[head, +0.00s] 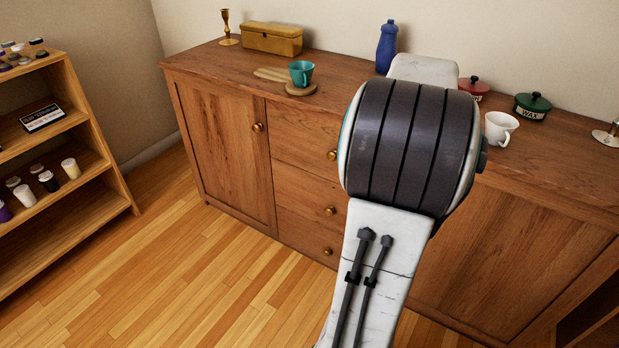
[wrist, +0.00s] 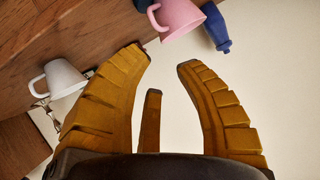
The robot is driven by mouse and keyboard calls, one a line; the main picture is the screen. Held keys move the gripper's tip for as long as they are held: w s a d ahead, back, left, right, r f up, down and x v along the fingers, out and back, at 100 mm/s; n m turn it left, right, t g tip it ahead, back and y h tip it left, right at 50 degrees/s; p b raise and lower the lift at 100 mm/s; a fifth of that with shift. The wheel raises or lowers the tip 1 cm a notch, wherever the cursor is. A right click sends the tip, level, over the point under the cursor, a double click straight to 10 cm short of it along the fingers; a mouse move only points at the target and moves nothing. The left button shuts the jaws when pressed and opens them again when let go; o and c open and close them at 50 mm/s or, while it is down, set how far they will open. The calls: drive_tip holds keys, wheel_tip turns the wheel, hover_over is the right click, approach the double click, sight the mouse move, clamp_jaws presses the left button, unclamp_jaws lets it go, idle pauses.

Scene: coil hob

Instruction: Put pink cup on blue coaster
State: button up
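The pink cup (wrist: 180,16) shows at the top of the wrist view, cut off by the frame edge, with its handle to the left. My gripper (wrist: 163,58) is open and empty, its yellow fingers spread apart. The cup is beyond the fingertips, and the fingers are not around it. A small dark blue patch (wrist: 141,5) shows beside the cup's handle; I cannot tell whether it is the blue coaster. In the head view my arm hides the pink cup and my gripper, and no blue coaster can be made out.
A wooden cabinet (head: 220,145) carries a teal cup (head: 301,72) on a round wooden coaster (head: 301,89), a blue bottle (head: 387,47), a red-lidded pot (head: 474,88), a green-lidded pot (head: 532,106) and a white cup (head: 499,128). A shelf (head: 98,140) stands left.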

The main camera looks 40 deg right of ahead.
drive_tip(key=w+a+f+n+y, duration=0.2)
drive_tip(key=w+a+n, duration=0.1)
drive_tip(key=a, duration=0.6)
drive_tip(key=w+a+f+n+t+y, duration=0.1)
drive_tip(key=w+a+f+n+y, duration=0.15)
drive_tip(key=a, duration=0.65)
drive_tip(key=w+a+f+n+y, duration=0.2)
drive_tip(key=w+a+f+y, duration=0.1)
drive_tip(key=a, duration=0.6)
drive_tip(key=s+a+f+n+g+y, duration=0.2)
drive_tip(key=s+a+f+n, duration=0.2)
drive_tip(key=s+a, duration=0.3)
drive_tip(key=s+a+f+n+g+y, duration=0.2)
drive_tip(key=s+a+f+n, duration=0.2)
drive_tip(key=a, duration=1)
drive_tip(key=s, duration=0.3)
drive_tip(key=shift+s+a+n, duration=0.15)
drive_tip(key=shift+a+n, duration=0.05)
drive_tip(key=shift+n, duration=0.15)
drive_tip(key=shift+r, duration=0.1)
